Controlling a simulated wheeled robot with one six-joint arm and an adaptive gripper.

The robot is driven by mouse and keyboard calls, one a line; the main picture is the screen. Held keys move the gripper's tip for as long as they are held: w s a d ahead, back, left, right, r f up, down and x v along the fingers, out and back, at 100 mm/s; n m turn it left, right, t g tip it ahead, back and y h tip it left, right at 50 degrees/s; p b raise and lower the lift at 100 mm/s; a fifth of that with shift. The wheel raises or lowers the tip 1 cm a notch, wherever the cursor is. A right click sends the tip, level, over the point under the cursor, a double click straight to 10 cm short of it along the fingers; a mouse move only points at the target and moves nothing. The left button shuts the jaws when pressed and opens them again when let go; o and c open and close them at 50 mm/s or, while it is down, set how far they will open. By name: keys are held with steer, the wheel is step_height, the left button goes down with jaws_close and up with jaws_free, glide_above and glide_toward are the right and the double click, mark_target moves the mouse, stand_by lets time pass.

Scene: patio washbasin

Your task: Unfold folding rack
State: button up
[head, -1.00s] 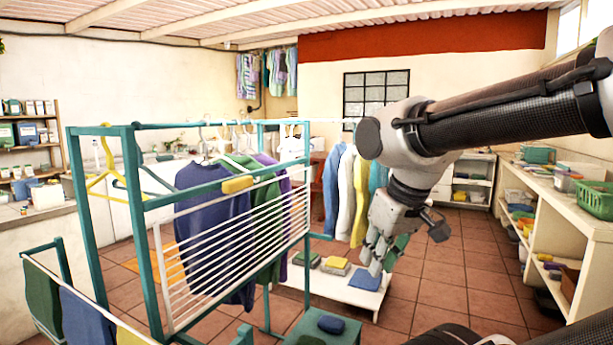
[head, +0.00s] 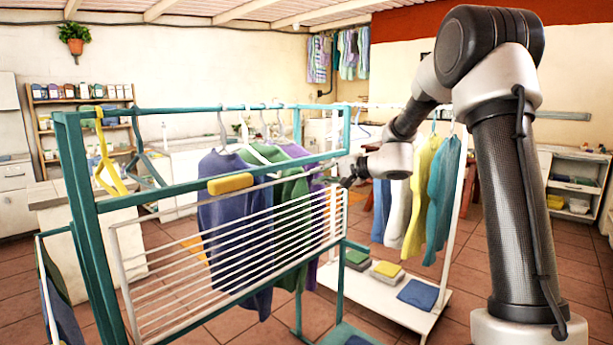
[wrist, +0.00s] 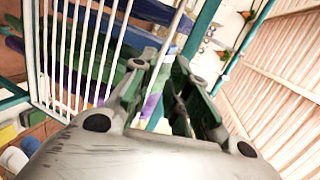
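The folding rack is a panel of white slats (head: 240,236) in a white frame, standing steeply along the front of a teal metal frame (head: 82,190). My gripper (head: 347,182) is at the panel's upper right corner, small and partly hidden by my arm in the head view. In the wrist view, my gripper's dark green fingers (wrist: 166,66) are apart with a gap between them. A white bar (wrist: 172,38) runs towards that gap. The white slats (wrist: 85,45) fill the upper left there. Whether the fingers touch the bar is unclear.
Purple and green shirts (head: 232,200) hang behind the slats. To the right, a white garment rail with a low shelf (head: 440,296) holds clothes and folded cloths.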

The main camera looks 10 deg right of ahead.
steer(key=m+t, duration=0.2)
glide_toward(307, 174)
steer(key=x, duration=0.3)
steer(key=shift+h, duration=0.3)
steer(key=x, duration=0.6)
steer(key=shift+w+a, duration=0.2)
steer(key=shift+a, duration=0.05)
steer(key=shift+w+a+f, duration=0.1)
steer(key=shift+w+a, duration=0.25)
steer(key=shift+w, duration=0.05)
steer(key=shift+c, duration=0.3)
jaws_close()
